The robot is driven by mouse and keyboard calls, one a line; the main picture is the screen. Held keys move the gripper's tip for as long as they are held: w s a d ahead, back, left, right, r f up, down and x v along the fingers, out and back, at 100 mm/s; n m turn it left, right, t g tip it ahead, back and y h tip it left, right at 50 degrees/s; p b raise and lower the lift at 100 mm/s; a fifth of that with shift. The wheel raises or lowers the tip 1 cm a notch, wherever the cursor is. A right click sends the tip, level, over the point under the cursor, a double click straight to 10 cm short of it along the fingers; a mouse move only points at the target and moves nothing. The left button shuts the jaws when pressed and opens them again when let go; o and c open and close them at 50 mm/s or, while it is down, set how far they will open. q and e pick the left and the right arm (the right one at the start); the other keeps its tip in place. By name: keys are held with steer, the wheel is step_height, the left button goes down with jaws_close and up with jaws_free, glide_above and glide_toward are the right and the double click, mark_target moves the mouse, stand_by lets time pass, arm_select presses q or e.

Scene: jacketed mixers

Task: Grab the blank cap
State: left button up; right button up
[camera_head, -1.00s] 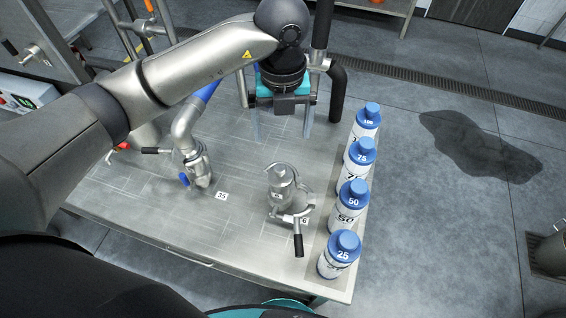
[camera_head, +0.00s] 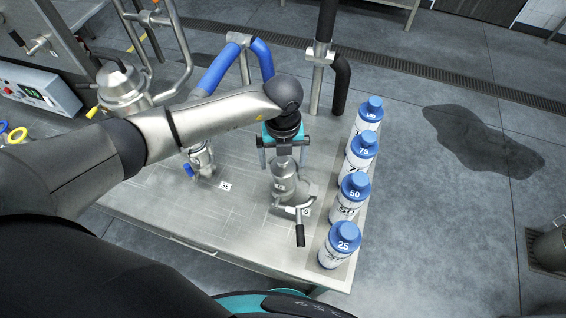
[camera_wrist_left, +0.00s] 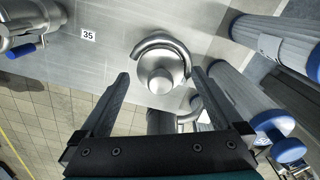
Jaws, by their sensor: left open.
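A steel fitting with a rounded top, which I take to be the blank cap (camera_head: 284,184), stands on the steel table in a clamp ring with a black-gripped handle (camera_head: 299,234). In the left wrist view the fitting (camera_wrist_left: 161,72) shows its domed top between the fingertips. My left gripper (camera_head: 283,160) is open above and around the fitting's top in the head view. In the left wrist view its two fingers (camera_wrist_left: 159,76) lie one on each side, with a gap visible to each. Contact cannot be told. My right gripper is not in view.
Several blue-capped bottles (camera_head: 338,246) stand in a row along the right edge of the table (camera_head: 190,222). A steel valve fitting (camera_head: 202,158) by a "35" label stands to the left. Pipes with blue and black sleeves (camera_head: 341,85) rise behind. The table's front is clear.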

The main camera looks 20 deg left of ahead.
arm_select(q)
steer(key=shift+f, duration=0.2)
steer(key=c, duration=1.4)
steer(key=shift+r, duration=0.15)
